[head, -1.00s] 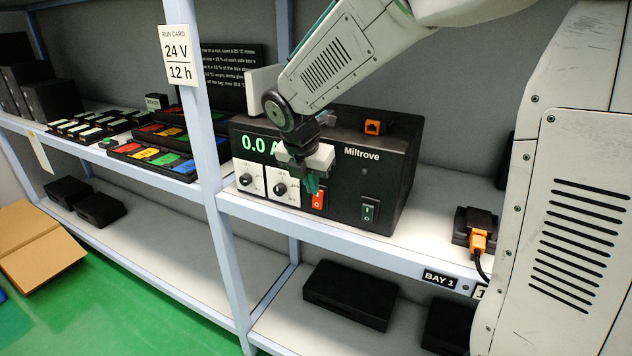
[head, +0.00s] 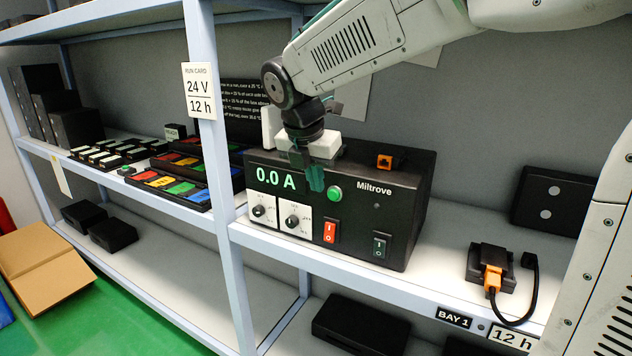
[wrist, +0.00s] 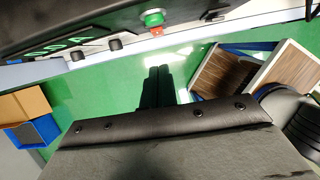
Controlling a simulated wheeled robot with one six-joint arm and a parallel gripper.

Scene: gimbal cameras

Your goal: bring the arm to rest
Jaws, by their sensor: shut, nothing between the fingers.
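My gripper (head: 316,179) is in front of the upper face of the black Miltrove power supply (head: 408,200) in the head view. It points down, with its teal fingers together and nothing between them. The supply's display reads 0.0 A, and a green button (head: 335,193) shows just right of the fingers. In the wrist view the closed fingers (wrist: 157,82) hang over the green floor, and the supply's front (wrist: 60,35) runs along the top left. Whether the fingers touch the supply cannot be told.
An upright (head: 222,200) with a run card (head: 199,91) stands left of the supply. Colored bins (head: 172,183) lie on the left shelf. An orange plug (head: 492,279) with a black cable lies right of the supply. Cardboard boxes (wrist: 22,110) show on the floor in the wrist view.

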